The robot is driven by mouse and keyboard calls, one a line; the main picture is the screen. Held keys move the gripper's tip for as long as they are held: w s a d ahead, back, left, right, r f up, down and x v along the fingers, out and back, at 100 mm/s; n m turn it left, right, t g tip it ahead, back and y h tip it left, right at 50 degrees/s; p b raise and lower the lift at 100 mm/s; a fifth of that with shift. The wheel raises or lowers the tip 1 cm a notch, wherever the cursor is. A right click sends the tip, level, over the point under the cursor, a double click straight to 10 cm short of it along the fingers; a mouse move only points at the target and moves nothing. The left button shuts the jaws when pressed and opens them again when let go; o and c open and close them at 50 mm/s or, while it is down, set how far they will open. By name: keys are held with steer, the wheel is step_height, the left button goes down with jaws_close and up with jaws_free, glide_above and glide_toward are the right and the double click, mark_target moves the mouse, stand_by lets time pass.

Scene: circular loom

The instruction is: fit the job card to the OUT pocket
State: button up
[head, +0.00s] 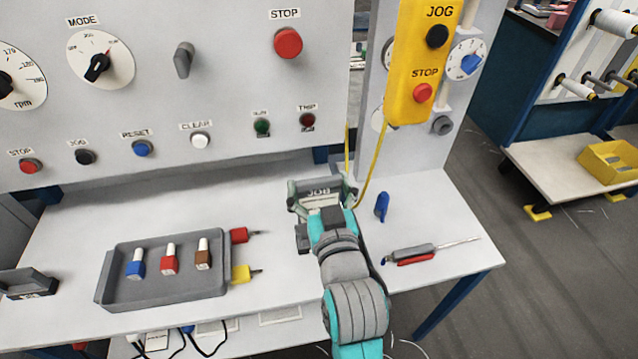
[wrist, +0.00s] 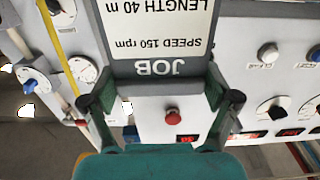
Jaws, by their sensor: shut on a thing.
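The job card (head: 319,190) is a dark grey plate with a white label, held in my gripper (head: 321,200) above the right part of the table. In the wrist view the job card (wrist: 155,68) fills the top middle. Its text appears upside down: JOB, SPEED 150 rpm, LENGTH 40 m. My gripper's fingers (wrist: 155,85) are shut on its two sides. A dark holder (head: 27,281) with a small white label stands at the left edge of the table, partly cut off. I cannot read its label surely, so I cannot tell whether it is the OUT pocket.
A grey tray (head: 170,289) holds blue, red and brown bottles. Red (head: 239,235) and yellow (head: 241,273) small tools lie beside it. A blue item (head: 382,206) and a screwdriver (head: 412,254) lie right of my arm. A yellow pendant (head: 422,60) hangs above, its cable behind my gripper.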

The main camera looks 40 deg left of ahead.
steer(key=shift+f, duration=1.2)
stand_by(0.3)
steer(key=shift+f, duration=2.1)
steer(key=o, duration=1.1)
steer(key=shift+c, duration=0.2)
steer(key=v, duration=1.2)
